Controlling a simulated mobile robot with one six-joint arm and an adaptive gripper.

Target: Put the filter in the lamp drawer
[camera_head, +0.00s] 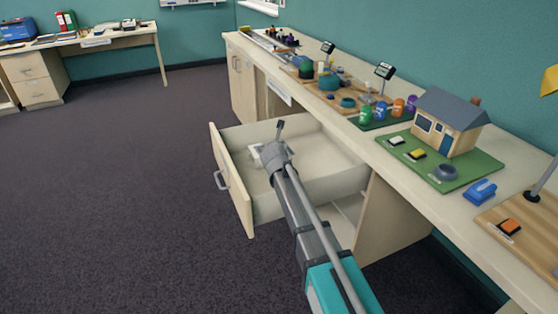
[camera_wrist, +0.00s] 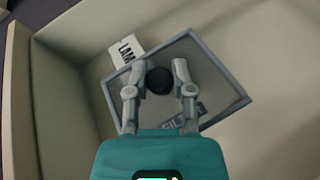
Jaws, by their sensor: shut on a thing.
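The filter (camera_wrist: 217,88) is a grey-framed rectangular panel with a dark round knob and a label that partly reads "FIL". It shows in the wrist view, tilted in the picture, over the drawer floor. My gripper (camera_wrist: 159,78) is shut on the knob, one finger on each side. The drawer (camera_head: 333,187) is pulled open under the long counter, and my gripper (camera_head: 275,146) is over its inside. I cannot tell whether the filter touches the floor.
The drawer's front panel (camera_head: 230,180) and side walls stand around the gripper. On the counter (camera_head: 360,128) above are a model house (camera_head: 449,123) on a green board, coloured jars (camera_head: 381,111) and a blue stapler (camera_head: 481,191). The carpet (camera_head: 120,180) to the left is clear.

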